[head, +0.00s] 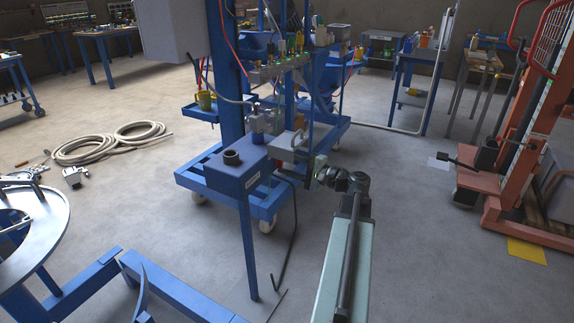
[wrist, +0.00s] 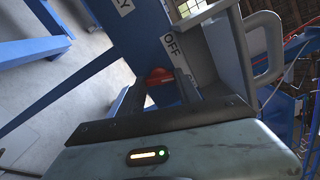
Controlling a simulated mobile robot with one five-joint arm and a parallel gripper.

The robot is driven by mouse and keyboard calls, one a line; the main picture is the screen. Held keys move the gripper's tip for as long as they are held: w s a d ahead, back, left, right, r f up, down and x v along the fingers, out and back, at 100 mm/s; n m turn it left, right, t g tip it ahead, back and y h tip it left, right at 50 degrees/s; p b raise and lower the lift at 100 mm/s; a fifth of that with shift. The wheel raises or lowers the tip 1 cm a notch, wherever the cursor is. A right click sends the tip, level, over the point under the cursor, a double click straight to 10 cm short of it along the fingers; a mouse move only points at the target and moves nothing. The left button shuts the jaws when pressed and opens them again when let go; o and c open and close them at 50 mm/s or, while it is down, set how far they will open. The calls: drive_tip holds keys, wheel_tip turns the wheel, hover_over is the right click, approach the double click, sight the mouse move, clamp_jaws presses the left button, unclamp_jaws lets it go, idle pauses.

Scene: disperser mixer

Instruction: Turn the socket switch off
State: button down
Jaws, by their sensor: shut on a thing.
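The socket switch shows as a small red part (wrist: 158,76) in the wrist view, on the face of a blue post or box. My gripper (wrist: 160,84) has its two dark fingers on either side of the red part, shut on it. A white label reading OFF (wrist: 172,45) is just above and right of the switch. In the head view my gripper (head: 309,168) is at the right side of a grey box with a handle (head: 289,144). The switch itself is hidden there.
A blue wheeled frame (head: 262,205) stands beneath. Coiled hose (head: 112,142) lies on the floor at left. An orange lift (head: 530,130) stands at right. The floor between is clear.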

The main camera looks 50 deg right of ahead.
drive_tip(key=n, duration=1.1)
drive_tip(key=shift+f, duration=0.1)
idle(0.5)
drive_tip(key=c, duration=0.8)
unclamp_jaws()
drive_tip(key=shift+c, duration=0.2)
drive_tip(key=v, duration=0.8)
drive_tip(key=shift+a, duration=0.15)
